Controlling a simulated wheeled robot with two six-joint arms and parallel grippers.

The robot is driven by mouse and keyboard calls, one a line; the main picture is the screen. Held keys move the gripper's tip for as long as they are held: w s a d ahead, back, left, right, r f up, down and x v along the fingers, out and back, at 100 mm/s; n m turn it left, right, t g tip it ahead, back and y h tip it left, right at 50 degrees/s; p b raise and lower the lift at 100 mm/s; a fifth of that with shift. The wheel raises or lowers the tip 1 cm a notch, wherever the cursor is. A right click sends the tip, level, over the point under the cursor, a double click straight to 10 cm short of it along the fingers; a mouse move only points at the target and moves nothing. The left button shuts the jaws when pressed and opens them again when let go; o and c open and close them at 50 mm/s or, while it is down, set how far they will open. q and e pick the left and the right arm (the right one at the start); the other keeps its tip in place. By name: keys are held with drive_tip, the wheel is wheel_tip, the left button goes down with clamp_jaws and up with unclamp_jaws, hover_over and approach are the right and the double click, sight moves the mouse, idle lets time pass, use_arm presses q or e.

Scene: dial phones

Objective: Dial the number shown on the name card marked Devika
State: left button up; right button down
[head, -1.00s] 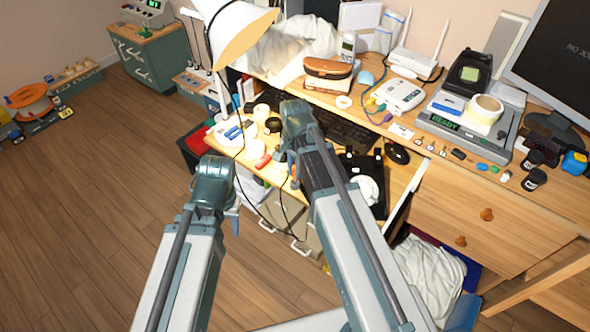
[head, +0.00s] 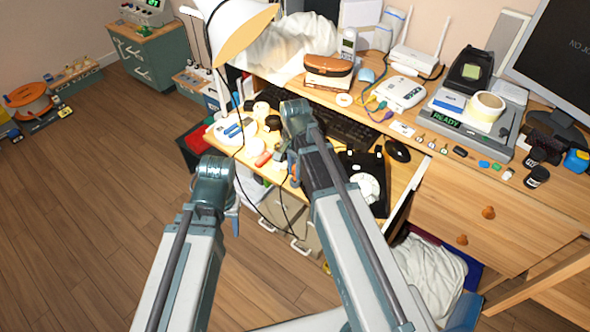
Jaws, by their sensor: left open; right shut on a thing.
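A black dial phone (head: 376,168) with a pale round dial (head: 366,187) sits on the pull-out shelf, partly behind my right arm. My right gripper (head: 284,170) points down at the shelf's left part, left of the phone. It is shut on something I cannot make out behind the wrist. My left gripper (head: 234,222) hangs open over the floor, left of the shelf, mostly hidden by its own arm. A small white card (head: 402,129) lies on the desk; its writing is too small to read. I cannot tell which card is marked Devika.
A keyboard (head: 345,127) and a mouse (head: 397,150) lie behind the phone. A lamp (head: 236,35) stands at the shelf's left. The desk holds a router (head: 415,62), a brown case (head: 328,70) and a grey READY device (head: 470,125). The floor at left is mostly clear.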

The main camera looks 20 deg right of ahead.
drive_tip(key=shift+f+b, duration=0.7)
drive_tip(key=shift+f, duration=0.05)
drive_tip(key=shift+r, duration=0.1)
drive_tip(key=c, duration=0.8)
unclamp_jaws()
drive_tip(key=shift+o, duration=0.2)
wheel_tip(320, 180, up, 14)
drive_tip(key=p, duration=1.4)
